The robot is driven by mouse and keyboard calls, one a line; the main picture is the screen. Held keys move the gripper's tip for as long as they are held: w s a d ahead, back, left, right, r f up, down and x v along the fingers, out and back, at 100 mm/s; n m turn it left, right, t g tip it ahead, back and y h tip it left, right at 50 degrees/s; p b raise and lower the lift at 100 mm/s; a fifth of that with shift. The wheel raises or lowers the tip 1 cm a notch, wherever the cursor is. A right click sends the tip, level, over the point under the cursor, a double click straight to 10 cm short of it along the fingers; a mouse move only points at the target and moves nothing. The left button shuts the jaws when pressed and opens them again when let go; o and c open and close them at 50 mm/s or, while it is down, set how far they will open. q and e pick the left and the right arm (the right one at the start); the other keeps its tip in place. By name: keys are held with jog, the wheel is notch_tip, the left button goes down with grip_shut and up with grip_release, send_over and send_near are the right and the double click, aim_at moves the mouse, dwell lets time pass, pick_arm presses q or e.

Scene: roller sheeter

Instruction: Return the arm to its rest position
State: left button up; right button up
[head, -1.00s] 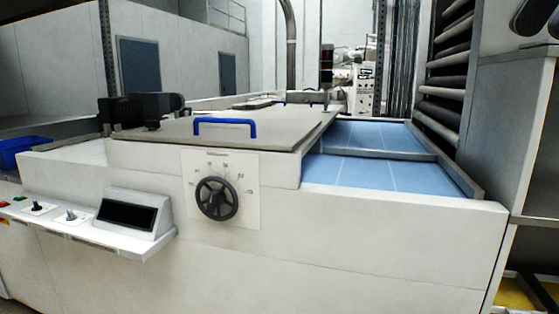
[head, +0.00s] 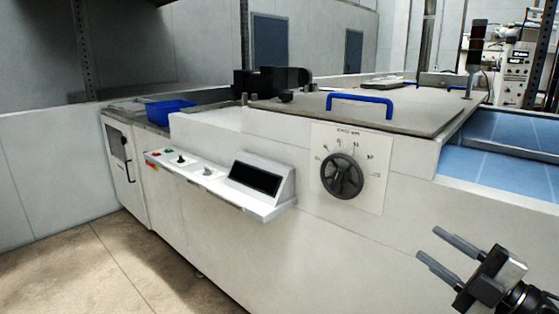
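My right gripper (head: 428,245) shows at the lower right of the head view. Its two grey fingers point left and are apart, with nothing between them. It is in front of the white side of the roller sheeter (head: 330,245), clear of the dial. My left gripper is not in view. The sheeter's black dial wheel (head: 342,175) sits on a white scale plate. The lid (head: 400,110) with its blue handle (head: 360,104) lies flat and closed on top.
A control shelf (head: 220,190) with switches and a dark display (head: 255,178) juts from the machine's front. A blue bin (head: 168,112) stands at the left end. A blue belt surface (head: 500,165) is at the right. The tiled floor (head: 110,270) at lower left is clear.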

jog(key=s+a+f+m+h, duration=0.2)
jog(key=f+m+h, duration=0.15)
jog(key=f, duration=0.25)
jog(key=s+a+f+m+h, duration=0.2)
jog(key=f+m, duration=0.3)
jog(key=f, duration=0.2)
jog(key=s+a+f+m+h, duration=0.1)
jog(key=s+f+m+h, duration=0.15)
jog(key=f+m, duration=0.3)
jog(key=s+a+f+m+g+h, duration=0.1)
jog(key=s+a+f+m+g, duration=0.4)
jog(key=s+a+f, duration=0.4)
jog(key=shift+s+a+f+g, duration=0.3)
jog(key=shift+f+g, duration=0.1)
jog(key=shift+f, duration=0.25)
jog(key=shift+w, duration=0.1)
jog(key=shift+c, duration=0.3)
